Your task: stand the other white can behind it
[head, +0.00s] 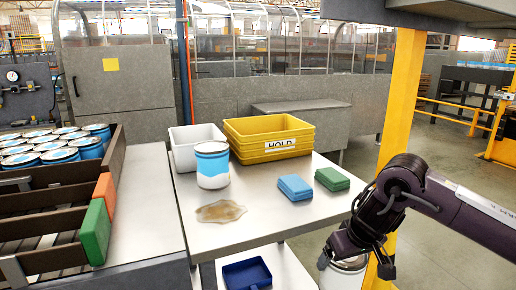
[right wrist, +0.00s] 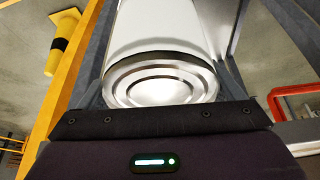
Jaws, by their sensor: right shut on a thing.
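My right gripper (head: 355,262) is shut on a white can (head: 342,277), low at the right, beyond the right edge of the table. In the right wrist view the white can (right wrist: 160,82) shows its round metal end between the two fingers. Another can (head: 212,168), white with a blue band, stands upright on the grey table (head: 265,218), left of its middle. A brown puddle (head: 221,211) lies on the table in front of that can. My left gripper is not in view.
A white bin (head: 190,155) and a yellow bin marked HOLD (head: 270,136) stand at the table's back. A blue block (head: 295,187) and a green block (head: 332,179) lie at right. Several blue-banded cans (head: 58,152) fill the left rack. A yellow post (head: 402,95) rises behind my right arm.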

